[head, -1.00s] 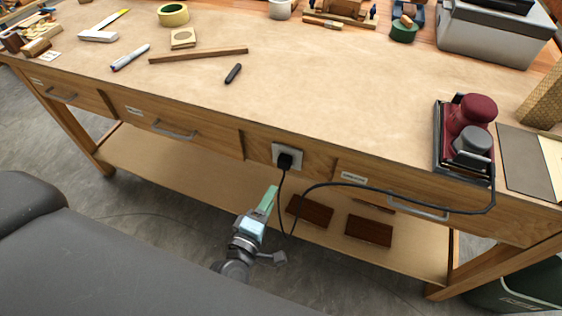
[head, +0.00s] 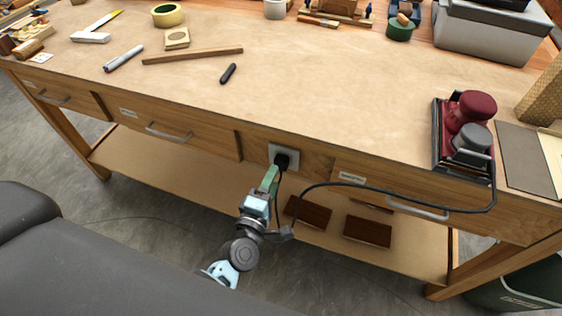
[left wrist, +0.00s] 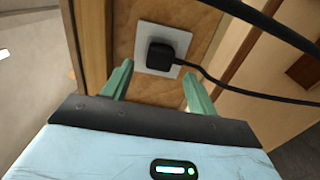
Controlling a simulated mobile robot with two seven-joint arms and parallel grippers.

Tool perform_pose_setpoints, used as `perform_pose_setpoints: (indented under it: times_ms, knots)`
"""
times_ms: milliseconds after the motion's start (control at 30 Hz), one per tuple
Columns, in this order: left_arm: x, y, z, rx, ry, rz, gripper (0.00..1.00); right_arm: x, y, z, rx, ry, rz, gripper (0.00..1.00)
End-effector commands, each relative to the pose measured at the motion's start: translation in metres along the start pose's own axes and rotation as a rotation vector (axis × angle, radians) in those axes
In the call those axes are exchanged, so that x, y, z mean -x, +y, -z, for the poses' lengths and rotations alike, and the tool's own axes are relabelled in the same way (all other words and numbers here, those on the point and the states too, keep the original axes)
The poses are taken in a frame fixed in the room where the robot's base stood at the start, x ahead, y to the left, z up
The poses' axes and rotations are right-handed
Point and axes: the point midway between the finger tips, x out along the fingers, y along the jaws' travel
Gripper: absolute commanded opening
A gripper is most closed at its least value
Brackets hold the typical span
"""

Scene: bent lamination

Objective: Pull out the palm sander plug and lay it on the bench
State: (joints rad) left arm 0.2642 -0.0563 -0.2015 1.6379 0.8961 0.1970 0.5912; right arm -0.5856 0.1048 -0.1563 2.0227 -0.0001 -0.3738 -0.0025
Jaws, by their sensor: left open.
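The black plug (head: 281,161) sits in a pale socket plate (head: 293,152) on the bench's front face. Its black cord (head: 350,184) hangs down, then loops right and up to the red and grey palm sander (head: 468,122) on the bench top (head: 330,100). My left gripper (head: 272,176) is just below and in front of the plug. In the left wrist view the plug (left wrist: 169,53) shows ahead, beyond and between the two green fingertips (left wrist: 158,80). The fingers are open and apart from it. My right gripper is in neither view.
Drawers with metal handles (head: 168,132) flank the socket. A lower shelf (head: 210,186) holds brown wood blocks (head: 308,212). A marker (head: 124,58), wood strip (head: 193,56) and dark tool (head: 228,73) lie on top. The middle of the bench top is clear.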

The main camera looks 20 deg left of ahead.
Motion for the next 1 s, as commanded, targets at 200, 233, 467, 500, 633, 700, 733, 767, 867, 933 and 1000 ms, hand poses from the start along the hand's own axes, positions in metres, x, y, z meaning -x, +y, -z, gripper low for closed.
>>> perform_pose_setpoints:
  times_ms: [200, 233, 467, 500, 633, 700, 733, 767, 867, 933, 1000]
  knots:
    - [-0.028, -0.001, 0.0, 0.001, 0.0, 0.0, 0.58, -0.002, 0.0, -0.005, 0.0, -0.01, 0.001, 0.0]
    - [-0.031, 0.0, 0.0, 0.001, 0.0, 0.0, 0.58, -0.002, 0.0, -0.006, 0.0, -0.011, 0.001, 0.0]
    - [-0.049, -0.001, 0.0, 0.0, 0.0, 0.001, 0.58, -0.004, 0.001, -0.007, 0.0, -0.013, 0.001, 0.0]
    - [-0.05, -0.001, 0.0, 0.0, 0.0, 0.001, 0.58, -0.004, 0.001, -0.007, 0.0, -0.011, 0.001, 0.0]
    - [-0.053, 0.0, 0.0, 0.0, 0.0, 0.001, 0.58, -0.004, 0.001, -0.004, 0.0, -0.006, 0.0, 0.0]
    - [-0.053, 0.0, 0.0, 0.0, 0.0, 0.001, 0.58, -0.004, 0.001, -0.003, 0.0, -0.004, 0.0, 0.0]
    - [-0.053, 0.0, 0.0, 0.0, 0.0, 0.001, 0.58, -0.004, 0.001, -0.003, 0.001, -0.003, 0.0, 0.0]
    - [-0.053, 0.0, 0.0, 0.0, 0.0, 0.001, 0.58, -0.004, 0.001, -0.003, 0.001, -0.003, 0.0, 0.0]
    - [-0.053, 0.0, 0.0, 0.0, 0.0, 0.001, 0.58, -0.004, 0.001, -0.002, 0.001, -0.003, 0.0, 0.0]
    - [-0.053, 0.0, 0.0, 0.0, 0.0, 0.001, 0.58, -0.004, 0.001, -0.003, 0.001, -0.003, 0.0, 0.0]
    - [-0.053, 0.0, 0.0, 0.0, 0.0, 0.001, 0.58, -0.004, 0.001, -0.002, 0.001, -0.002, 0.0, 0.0]
